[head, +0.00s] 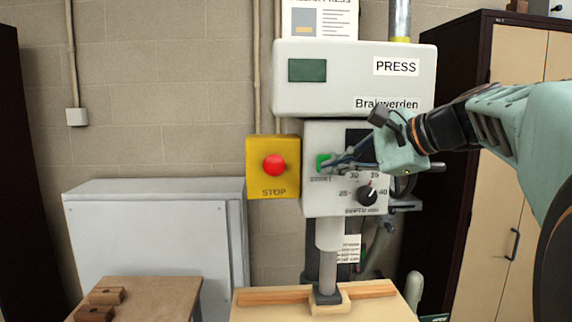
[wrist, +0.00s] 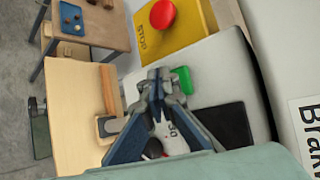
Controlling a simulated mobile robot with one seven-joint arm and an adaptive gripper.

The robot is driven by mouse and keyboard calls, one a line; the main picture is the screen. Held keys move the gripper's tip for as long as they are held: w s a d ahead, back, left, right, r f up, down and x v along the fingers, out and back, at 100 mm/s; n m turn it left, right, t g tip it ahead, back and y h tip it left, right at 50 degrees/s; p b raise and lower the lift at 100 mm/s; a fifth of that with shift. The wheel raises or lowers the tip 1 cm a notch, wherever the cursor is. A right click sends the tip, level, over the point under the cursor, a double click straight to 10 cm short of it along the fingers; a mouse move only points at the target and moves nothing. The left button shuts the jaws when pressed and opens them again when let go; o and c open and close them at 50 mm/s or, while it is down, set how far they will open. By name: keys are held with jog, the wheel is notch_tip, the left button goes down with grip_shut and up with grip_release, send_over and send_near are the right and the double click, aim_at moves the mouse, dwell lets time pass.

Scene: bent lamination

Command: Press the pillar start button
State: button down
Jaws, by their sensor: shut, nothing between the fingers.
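The green start button (head: 322,158) is on the front of the grey press pillar head (head: 318,203), left of the depth dial. In the wrist view the green button (wrist: 184,79) shows just right of my fingertips. My gripper (head: 331,164) is shut and empty, reaching in from the right, its tips at the button in the head view and partly covering it. The closed fingertips (wrist: 158,75) also show in the wrist view. I cannot tell whether they touch the button or whether it is pressed in.
A yellow stop box (head: 288,187) with a red button (head: 274,165) is close on the left. The black depth dial (head: 367,195) is below right of the fingers. The press table (head: 385,312) stands below, and a dark-sided cabinet (head: 462,185) is at the right.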

jog(key=shift+w, duration=0.1)
dwell(0.4)
jog(key=shift+w, duration=0.35)
jog(key=shift+w+p, duration=0.4)
jog(key=shift+w, duration=0.05)
dwell(0.7)
dwell(0.3)
jog(key=shift+s+b, duration=0.45)
jog(key=shift+s, duration=0.45)
jog(key=shift+s+r+b, duration=0.1)
jog(key=shift+s+b, duration=0.85)
jog(key=shift+s, duration=1.65)
